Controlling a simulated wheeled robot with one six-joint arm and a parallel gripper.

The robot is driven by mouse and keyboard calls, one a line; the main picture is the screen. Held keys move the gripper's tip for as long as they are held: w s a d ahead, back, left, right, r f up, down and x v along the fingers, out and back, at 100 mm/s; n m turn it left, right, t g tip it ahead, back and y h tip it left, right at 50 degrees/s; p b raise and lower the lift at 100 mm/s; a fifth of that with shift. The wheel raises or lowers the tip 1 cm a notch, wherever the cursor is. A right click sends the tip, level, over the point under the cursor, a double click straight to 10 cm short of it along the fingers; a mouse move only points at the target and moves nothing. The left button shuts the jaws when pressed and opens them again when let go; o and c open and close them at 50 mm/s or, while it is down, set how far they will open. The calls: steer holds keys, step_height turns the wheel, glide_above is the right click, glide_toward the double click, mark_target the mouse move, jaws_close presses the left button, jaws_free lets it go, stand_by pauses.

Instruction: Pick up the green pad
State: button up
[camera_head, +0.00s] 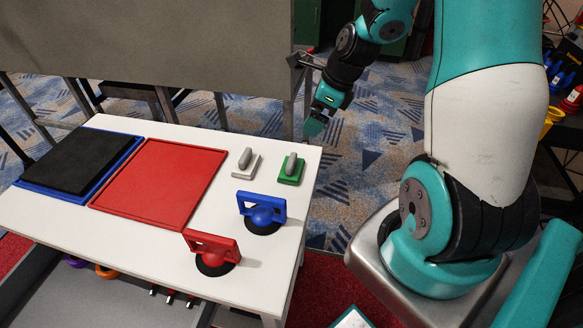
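The green pad (288,179) is a small green block with a grey upright handle. It stands near the right edge of the white table (130,238), towards the back. My gripper (311,135) hangs at the end of my teal and black arm, above and behind the pad in the picture, close to the table's back right corner. It is apart from the pad. Its fingers are too small and dark to tell whether they are open or shut. Nothing is visibly held.
A similar white pad (245,172) stands just left of the green one. A blue suction tool (262,208) and a red one (211,247) stand nearer the front. A red tray (160,185) and a blue tray (65,194) with a black panel (85,160) fill the table's left.

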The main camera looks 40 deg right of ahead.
glide_above(292, 159)
steer(key=d, duration=0.1)
steer(key=f, duration=1)
steer(key=shift+s+d+f, duration=0.1)
steer(key=shift+s+f, duration=0.05)
steer(key=shift+s, duration=0.25)
steer(key=x, duration=0.3)
steer(key=s+x, duration=0.1)
steer(key=x, duration=0.1)
steer(key=shift+w+f+p, duration=0.15)
steer(key=shift+f+p, duration=0.25)
steer(key=shift+c, duration=0.2)
steer(key=c, duration=0.5)
